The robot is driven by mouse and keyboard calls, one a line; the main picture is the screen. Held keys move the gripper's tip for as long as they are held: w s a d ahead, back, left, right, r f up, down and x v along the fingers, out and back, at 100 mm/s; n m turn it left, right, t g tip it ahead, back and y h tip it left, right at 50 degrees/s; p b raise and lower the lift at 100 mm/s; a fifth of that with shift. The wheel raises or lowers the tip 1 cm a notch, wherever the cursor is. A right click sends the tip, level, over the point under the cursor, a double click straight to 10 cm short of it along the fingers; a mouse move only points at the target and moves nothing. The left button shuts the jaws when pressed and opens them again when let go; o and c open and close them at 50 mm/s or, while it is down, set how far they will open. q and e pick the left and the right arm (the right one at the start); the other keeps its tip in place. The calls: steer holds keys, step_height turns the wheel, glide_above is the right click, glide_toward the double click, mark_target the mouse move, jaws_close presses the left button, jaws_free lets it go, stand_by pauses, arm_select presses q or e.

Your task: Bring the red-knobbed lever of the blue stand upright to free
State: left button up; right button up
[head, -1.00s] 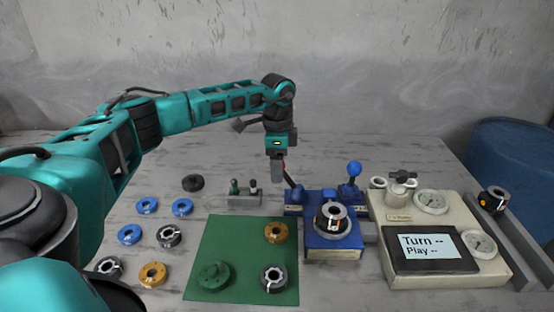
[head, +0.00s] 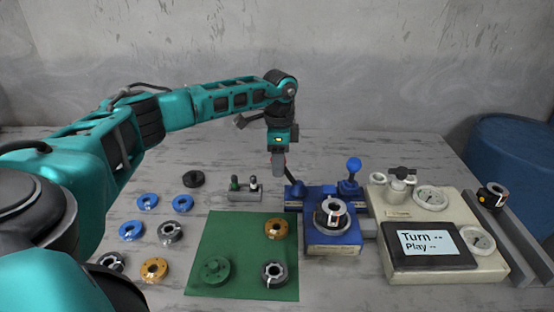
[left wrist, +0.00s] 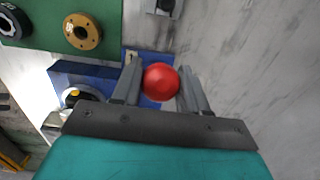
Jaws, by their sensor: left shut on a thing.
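The blue stand (head: 333,240) stands right of centre in the head view, with a motor part with a dark ring and light centre (head: 332,212) on it. Its red knob (left wrist: 161,82) shows in the left wrist view between the fingers of my left gripper (head: 279,168). The gripper is shut on the knob, pointing down at the stand's back left. The dark lever rod (head: 291,182) leans up and left from the stand to the fingers. The knob is mostly hidden by the fingers in the head view. My right gripper is not in view.
A blue-knobbed lever (head: 353,172) stands upright at the stand's back right. A cream console (head: 400,206) with gauges and a screen is to the right. A green mat (head: 245,247) with several rings lies in front left. A grey pin block (head: 244,197) is left of the gripper.

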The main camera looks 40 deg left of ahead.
arm_select(q)
steer(key=shift+w+d+r, duration=0.35)
steer(key=shift+w+d, duration=0.05)
steer(key=shift+d, duration=0.05)
steer(key=shift+d+r+p, duration=0.1)
steer(key=shift+d+p, duration=0.05)
steer(key=shift+p, duration=0.15)
steer(key=shift+w+d+r+p, duration=0.2)
steer(key=shift+w+d+p, duration=0.1)
steer(key=shift+w+d, duration=0.15)
steer(key=shift+d, duration=0.15)
steer(key=shift+w+d+p, duration=0.35)
steer(key=shift+w+d, duration=0.1)
steer(key=shift+d+r, duration=0.1)
stand_by(0.4)
steer(key=shift+w+d, duration=0.5)
stand_by(0.4)
